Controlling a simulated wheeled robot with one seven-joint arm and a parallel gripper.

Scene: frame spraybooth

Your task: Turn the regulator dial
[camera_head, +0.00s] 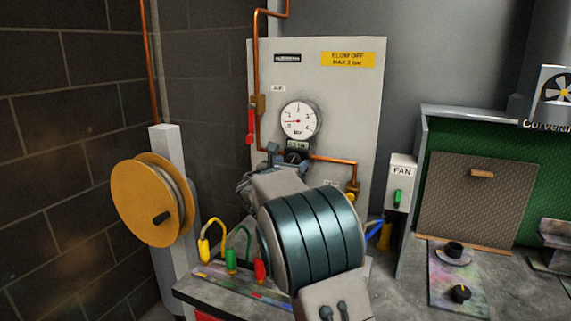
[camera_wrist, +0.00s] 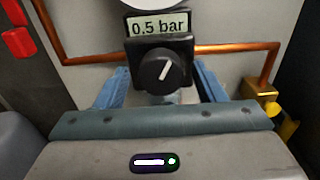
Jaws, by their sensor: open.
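The regulator dial is a black round knob (camera_wrist: 160,72) with a white pointer line tilted up and to the right, on a black square block. A label above it in the wrist view reads "0.5 bar" (camera_wrist: 158,25). In the head view the dial (camera_head: 295,158) sits under a round white gauge (camera_head: 299,121) whose red needle points left. My gripper (camera_wrist: 159,82) is open, with one blue finger on each side of the dial. I cannot tell whether either finger touches it. In the head view my arm hides the lower part of the panel.
Copper pipe (camera_head: 334,159) runs along the panel (camera_head: 357,102), with a red lever (camera_head: 250,125) at left and a yellow valve part (camera_head: 351,193) at right. A fan switch box (camera_head: 399,182) stands right. An orange hose reel (camera_head: 148,200) is at left.

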